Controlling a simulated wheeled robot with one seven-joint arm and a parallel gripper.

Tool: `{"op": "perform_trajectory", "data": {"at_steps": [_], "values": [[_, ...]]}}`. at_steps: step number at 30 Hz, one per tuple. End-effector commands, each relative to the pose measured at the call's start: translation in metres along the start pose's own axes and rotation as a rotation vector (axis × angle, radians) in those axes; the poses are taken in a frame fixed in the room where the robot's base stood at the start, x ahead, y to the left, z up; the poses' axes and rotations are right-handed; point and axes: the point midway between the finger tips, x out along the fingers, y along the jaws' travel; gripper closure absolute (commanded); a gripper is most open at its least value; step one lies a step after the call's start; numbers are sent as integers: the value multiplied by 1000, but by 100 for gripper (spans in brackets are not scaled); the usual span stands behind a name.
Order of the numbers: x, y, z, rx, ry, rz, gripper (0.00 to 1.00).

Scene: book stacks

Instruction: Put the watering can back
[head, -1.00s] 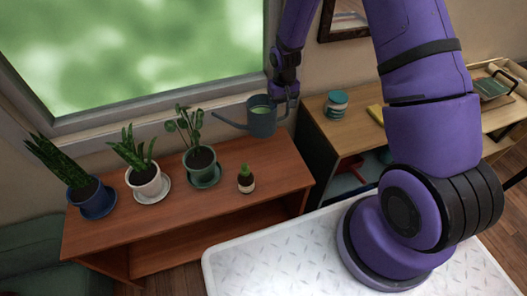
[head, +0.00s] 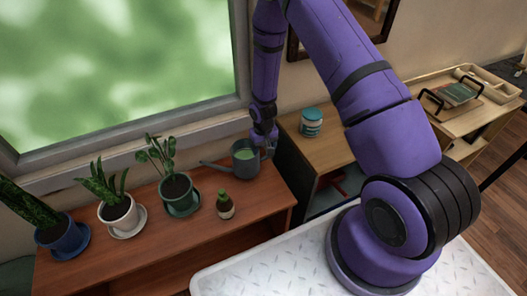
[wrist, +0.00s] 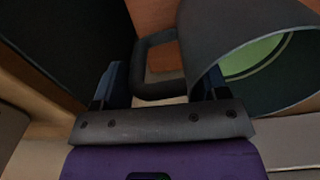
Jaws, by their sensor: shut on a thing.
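The dark grey watering can (head: 246,163), with green showing inside, is upright at the right end of the reddish-brown plant shelf. Its spout points left. I cannot tell whether its base touches the shelf top. My gripper (head: 264,146) is at the can's right side, shut on its handle. In the wrist view the can (wrist: 225,35) fills the upper right, and its loop handle (wrist: 143,65) lies between the fingers of my gripper (wrist: 160,88).
Potted plants stand left of the can: a green pot (head: 181,199), a white pot (head: 120,219) and a blue pot (head: 65,240). A small cactus (head: 225,206) stands just in front of the can. A wooden cabinet (head: 290,125) with a teal-striped jar (head: 311,122) is at the right.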

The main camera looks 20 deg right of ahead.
Motion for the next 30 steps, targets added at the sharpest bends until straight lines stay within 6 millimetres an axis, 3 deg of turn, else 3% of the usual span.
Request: {"op": "perform_trajectory", "data": {"at_steps": [5, 17, 18, 21, 30], "values": [[21, 0, 0, 0, 0, 0, 93], [26, 0, 0, 0, 0, 0, 93], [26, 0, 0, 0, -1, 0, 28], [26, 0, 0, 0, -1, 0, 7], [24, 0, 0, 0, 0, 0, 7]]}}
